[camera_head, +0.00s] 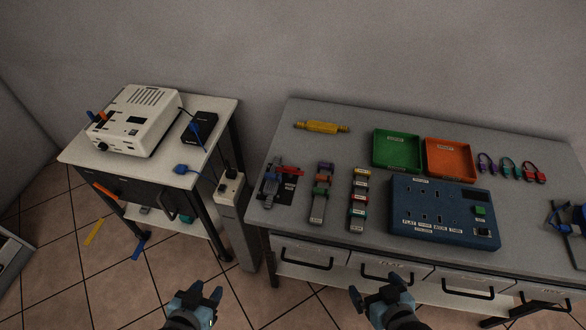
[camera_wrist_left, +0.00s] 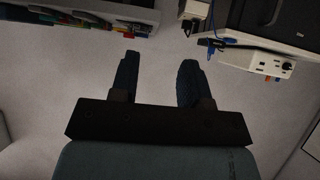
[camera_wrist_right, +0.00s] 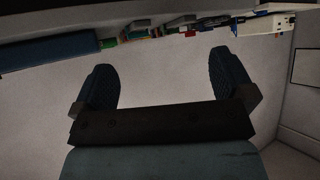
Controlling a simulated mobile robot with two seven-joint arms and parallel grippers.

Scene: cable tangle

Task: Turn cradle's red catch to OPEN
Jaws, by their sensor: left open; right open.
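My left gripper (camera_head: 206,292) is open and empty, low in front of the gap between the two tables. My right gripper (camera_head: 373,292) is open and empty in front of the long bench's drawers. Both are well apart from the cradle. The wrist views show empty fingers.
Two grey strips with coloured clips (camera_head: 319,205) (camera_head: 358,200) lie right of the cradle. A green tray (camera_head: 376,149), an orange tray (camera_head: 471,156) and a blue socket panel (camera_head: 424,198) stand further right. A yellow tool (camera_head: 321,127) lies behind. A side table (camera_head: 81,150) stands left.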

